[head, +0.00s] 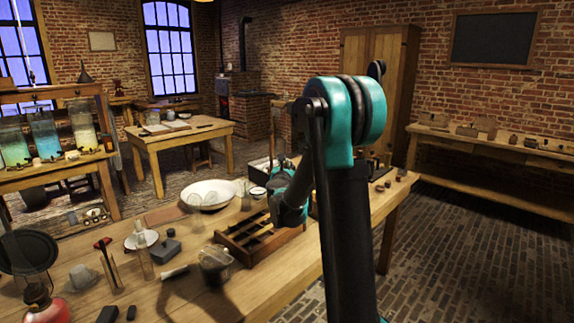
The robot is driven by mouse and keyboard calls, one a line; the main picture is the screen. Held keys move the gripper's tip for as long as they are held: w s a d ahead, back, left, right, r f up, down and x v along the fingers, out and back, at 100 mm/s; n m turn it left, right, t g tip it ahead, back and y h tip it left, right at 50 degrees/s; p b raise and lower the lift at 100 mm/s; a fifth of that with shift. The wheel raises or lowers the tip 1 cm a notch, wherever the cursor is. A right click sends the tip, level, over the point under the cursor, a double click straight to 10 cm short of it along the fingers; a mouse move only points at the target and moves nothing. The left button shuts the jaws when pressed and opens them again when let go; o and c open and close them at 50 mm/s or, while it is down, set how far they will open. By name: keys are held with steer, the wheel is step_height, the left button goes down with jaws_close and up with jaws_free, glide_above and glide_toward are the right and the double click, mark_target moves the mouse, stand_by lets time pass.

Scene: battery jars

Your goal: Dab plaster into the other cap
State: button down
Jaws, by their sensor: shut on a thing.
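My arm rises in front of the bench, and its teal and dark wrist parts hang over the far side of a wooden compartment tray (233,250). The jaws of my gripper are hidden behind my arm, so what they hold does not show. A white saucer (141,239) stands further left. I cannot make out the caps or tell which vessel holds plaster. Battery jars with coloured liquid (45,138) stand on the shelf at left.
Tall glass cylinders (108,268), a red-based lamp (46,306), a dark glass vessel (214,262), a grey block (166,251) and a pale-handled tool (174,272) crowd the bench's left half. The front of the workbench (270,285) has bare wood.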

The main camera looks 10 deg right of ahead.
steer(key=shift+f, duration=3.6)
stand_by(0.9)
stand_by(0.8)
steer(key=shift+r, duration=3.8)
steer(key=shift+d, duration=0.1)
